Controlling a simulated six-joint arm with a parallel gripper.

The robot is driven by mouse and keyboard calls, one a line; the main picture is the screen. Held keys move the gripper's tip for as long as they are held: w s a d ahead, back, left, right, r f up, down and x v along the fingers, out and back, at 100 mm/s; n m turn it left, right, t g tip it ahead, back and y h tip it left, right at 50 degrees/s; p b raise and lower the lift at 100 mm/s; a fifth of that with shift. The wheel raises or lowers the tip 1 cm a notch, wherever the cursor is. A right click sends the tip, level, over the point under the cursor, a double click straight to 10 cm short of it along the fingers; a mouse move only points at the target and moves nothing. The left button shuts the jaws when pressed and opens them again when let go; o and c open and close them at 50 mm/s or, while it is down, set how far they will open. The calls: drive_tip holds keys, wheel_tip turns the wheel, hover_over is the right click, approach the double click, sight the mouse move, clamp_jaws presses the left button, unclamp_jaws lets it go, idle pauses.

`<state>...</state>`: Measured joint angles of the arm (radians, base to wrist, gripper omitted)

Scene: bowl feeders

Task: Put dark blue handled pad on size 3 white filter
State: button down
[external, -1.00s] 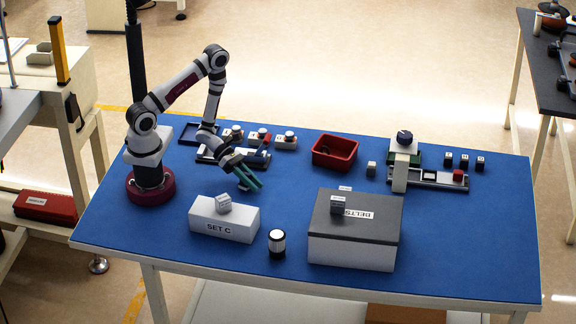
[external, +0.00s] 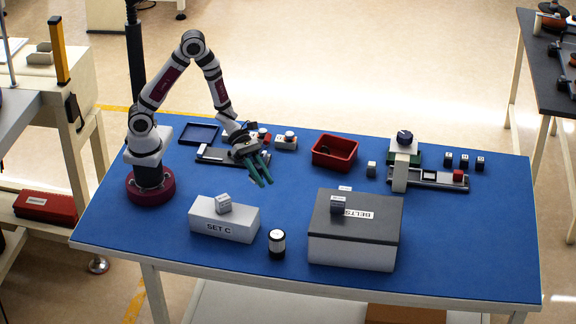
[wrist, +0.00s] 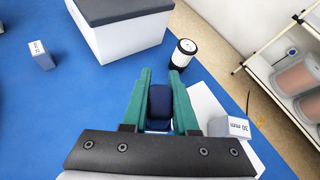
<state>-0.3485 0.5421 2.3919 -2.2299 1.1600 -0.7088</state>
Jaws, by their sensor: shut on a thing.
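My gripper (external: 260,178) is raised in front of the long tray at the back left of the blue table, its green fingers pointing down to the front right. In the wrist view my gripper (wrist: 160,85) is shut on the dark blue pad (wrist: 159,101), held between the fingers. The pad's handle cannot be made out. No size 3 mark is readable, so I cannot tell which thing is the white filter. A white cylinder with black ends (external: 277,244) stands upright near the front, apart from my gripper; it also shows in the wrist view (wrist: 183,54).
A SET C box (external: 224,226) with a grey cube and a large grey-lidded BELTS box (external: 355,245) stand in front. Behind are a long tray (external: 208,155), white knobbed blocks (external: 286,143) and a red bin (external: 334,152). A slotted fixture (external: 400,170) stands right. The table's centre is clear.

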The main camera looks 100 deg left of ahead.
drive_tip(key=d+r+m+g+h, duration=0.2)
drive_tip(key=d+r+m, duration=0.15)
drive_tip(key=d, duration=0.85)
drive_tip(key=d+r+m+g+h, duration=0.1)
drive_tip(key=d+r+m+g, duration=0.2)
drive_tip(key=d, duration=1)
drive_tip(key=t, duration=0.1)
hover_over(277, 245)
wheel_tip(277, 245, down, 6)
drive_tip(key=shift+w+d+f, duration=0.1)
drive_tip(key=shift+w+f, duration=0.05)
drive_tip(key=shift+f, duration=0.85)
drive_tip(key=shift+w+f, duration=0.15)
drive_tip(key=shift+f, duration=0.85)
drive_tip(key=shift+f, duration=0.1)
drive_tip(key=c, duration=0.7)
unclamp_jaws()
